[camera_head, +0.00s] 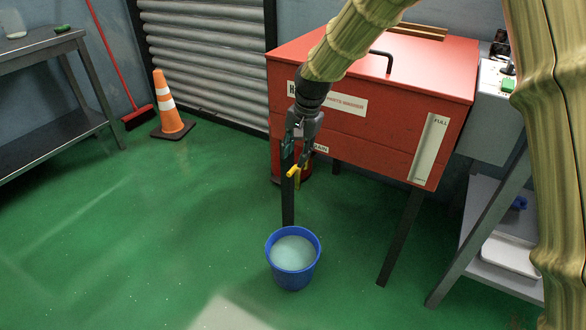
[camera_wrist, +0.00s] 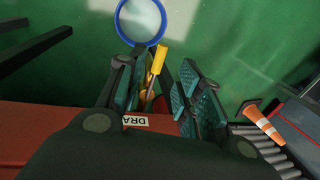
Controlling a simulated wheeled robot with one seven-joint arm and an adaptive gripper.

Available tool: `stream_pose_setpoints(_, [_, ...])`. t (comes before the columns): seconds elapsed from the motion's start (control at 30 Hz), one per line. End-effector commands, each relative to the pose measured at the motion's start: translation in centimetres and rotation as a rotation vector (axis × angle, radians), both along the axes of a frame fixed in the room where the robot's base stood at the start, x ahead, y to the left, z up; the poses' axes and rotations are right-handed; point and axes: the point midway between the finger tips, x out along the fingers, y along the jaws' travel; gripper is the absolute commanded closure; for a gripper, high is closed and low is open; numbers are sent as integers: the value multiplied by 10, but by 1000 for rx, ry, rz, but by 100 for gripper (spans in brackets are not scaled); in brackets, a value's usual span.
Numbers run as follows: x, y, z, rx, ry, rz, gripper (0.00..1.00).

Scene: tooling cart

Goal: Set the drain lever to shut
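The red parts washer tank (camera_head: 400,110) stands on dark legs, with a partly hidden drain label (camera_head: 321,149) low on its front. The drain lever has a yellow handle (camera_head: 295,171) that sticks out below my gripper (camera_head: 291,148). In the wrist view the yellow lever (camera_wrist: 156,64) lies between the open fingers of my gripper (camera_wrist: 162,72), nearer the left finger. I cannot tell whether that finger touches it. The handle points out from the tank toward the bucket side. The lever's base and valve are mostly hidden.
A blue bucket (camera_head: 293,276) with pale liquid stands on the green floor below the drain. An orange cone (camera_head: 171,118), a red broom (camera_head: 138,115) and a metal table (camera_head: 62,112) are at the left. The front floor is clear.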

Motion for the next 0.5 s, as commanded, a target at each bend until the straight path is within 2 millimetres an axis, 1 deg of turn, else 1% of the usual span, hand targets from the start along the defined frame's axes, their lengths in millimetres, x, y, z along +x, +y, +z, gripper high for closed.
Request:
stream_pose_setpoints(0.03, [0, 2, -12, 0, 2, 0, 65])
stream_pose_setpoints(0.2, [3, 5, -36, -1, 1, 2, 65])
stream_pose_setpoints(0.33, [5, 8, -48, 0, 0, 1, 65])
stream_pose_setpoints(0.5, [6, 9, -56, 0, -1, 0, 65])
